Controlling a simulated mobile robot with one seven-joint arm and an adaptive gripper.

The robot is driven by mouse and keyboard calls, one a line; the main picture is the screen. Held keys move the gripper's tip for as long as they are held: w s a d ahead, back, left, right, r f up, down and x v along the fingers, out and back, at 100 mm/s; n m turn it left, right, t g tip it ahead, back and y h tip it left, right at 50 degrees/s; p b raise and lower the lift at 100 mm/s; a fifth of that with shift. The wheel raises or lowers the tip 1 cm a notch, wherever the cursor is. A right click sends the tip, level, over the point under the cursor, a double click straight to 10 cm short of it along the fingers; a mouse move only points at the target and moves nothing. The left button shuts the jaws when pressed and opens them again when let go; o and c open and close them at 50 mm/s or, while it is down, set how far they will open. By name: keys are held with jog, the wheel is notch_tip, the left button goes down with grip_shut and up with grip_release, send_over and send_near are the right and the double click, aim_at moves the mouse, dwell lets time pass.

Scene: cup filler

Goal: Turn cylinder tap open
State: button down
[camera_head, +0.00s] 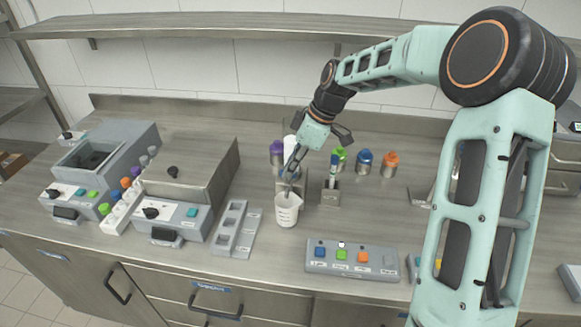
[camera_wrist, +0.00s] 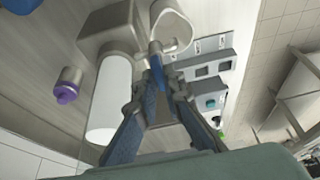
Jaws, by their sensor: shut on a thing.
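The white cylinder (camera_wrist: 110,98) stands beside my gripper in the wrist view; in the head view its upper part (camera_head: 291,144) shows behind my gripper. My gripper (camera_head: 290,178) reaches down at the front of the cylinder, above the cup. In the wrist view my gripper's fingers (camera_wrist: 158,86) are closed around the small blue tap handle (camera_wrist: 156,70). The fingers hide part of the handle, so its exact angle is hard to tell. The white measuring cup (camera_head: 287,212) stands below the tap; it also shows in the wrist view (camera_wrist: 170,30).
Purple (camera_head: 276,150), blue (camera_head: 364,161) and orange (camera_head: 390,163) capped bottles stand near the cylinder. A grey holder (camera_head: 330,195) is right of the cup. A button panel (camera_head: 352,262) lies in front. Grey machines (camera_head: 188,172) stand left. A shelf (camera_head: 200,27) runs along the wall.

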jog(key=shift+m+b, duration=0.3)
jog(key=m+t+b, duration=0.1)
jog(key=m+b, duration=0.1)
jog(key=m, duration=0.1)
jog(key=shift+s+f+h+b, duration=0.15)
jog(key=shift+h+b, duration=0.25)
jog(key=m+t+b, duration=0.1)
jog(key=m, duration=0.1)
jog(key=m+b, duration=0.1)
jog(key=m, duration=0.1)
jog(key=shift+a+t+h, duration=0.2)
jog(key=shift+t+h, duration=0.2)
jog(key=m+b, duration=0.1)
jog(key=m, duration=0.1)
jog(key=m+h+b, duration=0.1)
jog(key=m, duration=0.1)
jog(key=shift+s+a+t+h, duration=0.1)
jog(key=shift+t+h, duration=0.2)
jog(key=shift+t, duration=0.1)
jog(key=m+h+b, duration=0.1)
jog(key=m, duration=0.1)
jog(key=m+b, duration=0.1)
jog(key=m, duration=0.2)
jog(key=shift+h+b, duration=0.3)
jog(key=shift+h, duration=0.1)
jog(key=shift+r, duration=0.2)
jog(key=c, duration=2.3)
grip_release()
